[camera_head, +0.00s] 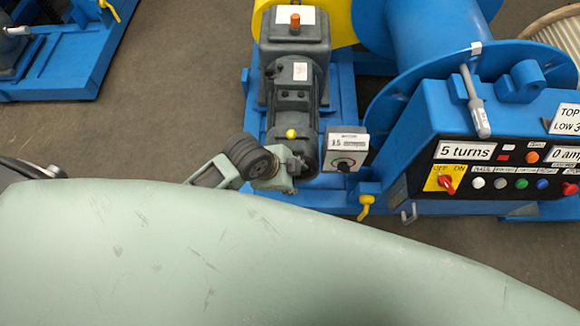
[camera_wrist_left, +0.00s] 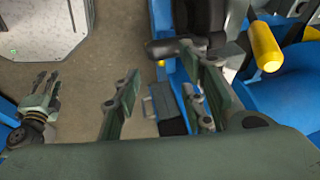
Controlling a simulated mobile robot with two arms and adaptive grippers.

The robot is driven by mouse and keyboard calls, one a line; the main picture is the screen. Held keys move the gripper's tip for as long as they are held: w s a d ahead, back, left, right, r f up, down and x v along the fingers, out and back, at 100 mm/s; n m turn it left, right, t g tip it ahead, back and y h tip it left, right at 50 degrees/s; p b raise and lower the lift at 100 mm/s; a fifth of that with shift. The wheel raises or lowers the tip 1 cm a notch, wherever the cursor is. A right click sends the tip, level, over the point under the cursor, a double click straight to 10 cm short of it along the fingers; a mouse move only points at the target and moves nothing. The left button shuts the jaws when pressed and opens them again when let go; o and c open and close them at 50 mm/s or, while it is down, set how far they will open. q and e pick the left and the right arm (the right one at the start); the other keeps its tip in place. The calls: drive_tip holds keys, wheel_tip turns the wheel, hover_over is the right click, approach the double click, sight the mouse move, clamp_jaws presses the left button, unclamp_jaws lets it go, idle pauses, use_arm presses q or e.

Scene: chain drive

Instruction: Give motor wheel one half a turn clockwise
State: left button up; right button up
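The grey motor (camera_head: 293,85) stands on the blue frame in the head view. A dark rounded end (camera_head: 306,150) shows at its lower side. I cannot tell for sure whether this is motor wheel one, as my left gripper (camera_head: 285,170) partly covers that area. In the left wrist view a black rounded part (camera_wrist_left: 163,48) lies beyond the fingertips, apart from them; it may be the wheel's rim.
A small box with a dial (camera_head: 346,150) stands right of the motor. The blue control cabinet (camera_head: 425,150) with its switches and the large blue drum (camera_head: 430,40) are further right. A yellow lever (camera_head: 365,205) sticks out below. Floor is free left of the frame.

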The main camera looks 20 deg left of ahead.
use_arm(q)
drive_tip(key=w+r+m, duration=0.1)
drive_tip(key=m, duration=0.4)
drive_tip(key=a+r+m+g, duration=0.1)
drive_tip(key=m, duration=0.5)
drive_tip(key=w+a+r+m+g+p, duration=0.1)
drive_tip(key=r+m, duration=0.1)
drive_tip(key=m, duration=0.3)
drive_tip(key=shift+w+y, duration=0.35)
drive_tip(key=shift+y, duration=0.05)
drive_tip(key=f+m, duration=0.1)
drive_tip(key=f, duration=0.2)
drive_tip(key=f+m, duration=0.1)
drive_tip(key=f, duration=0.3)
drive_tip(key=shift+w+d+f+g, duration=0.15)
drive_tip(key=shift+d+f+g, duration=0.05)
drive_tip(key=shift+g, duration=0.2)
clamp_jaws()
